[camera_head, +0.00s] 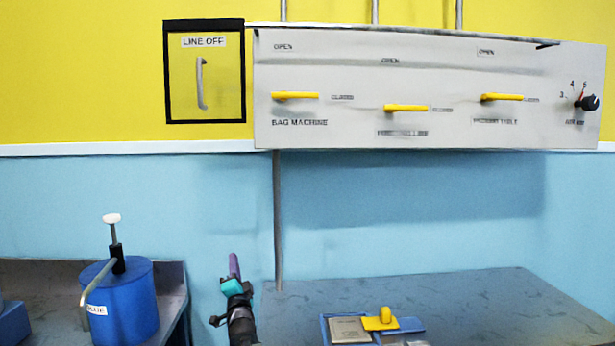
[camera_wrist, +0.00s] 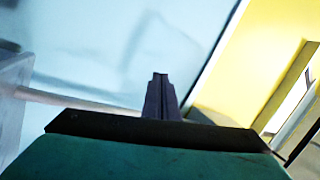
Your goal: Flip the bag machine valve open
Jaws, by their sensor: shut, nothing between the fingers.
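The bag machine valve (camera_head: 296,96) is a yellow lever on the left of the grey wall panel (camera_head: 350,70). It lies horizontal, above the "BAG MACHINE" label, with "OPEN" printed above it and a blurred label to its right. My gripper (camera_head: 234,262) is well below the panel and left of the vertical pipe, in front of the blue wall. Its purple fingers point up, together and empty. In the wrist view my gripper (camera_wrist: 160,78) also shows with its dark fingers closed. The valve cannot be made out in the wrist view.
Two more yellow levers (camera_head: 405,108) (camera_head: 502,97) and a black knob (camera_head: 590,103) are on the panel. A black-framed "LINE OFF" box (camera_head: 225,80) is left of it. A pipe (camera_head: 278,220) runs down to the grey bench (camera_head: 480,290). A blue pump can (camera_head: 128,300) stands at lower left.

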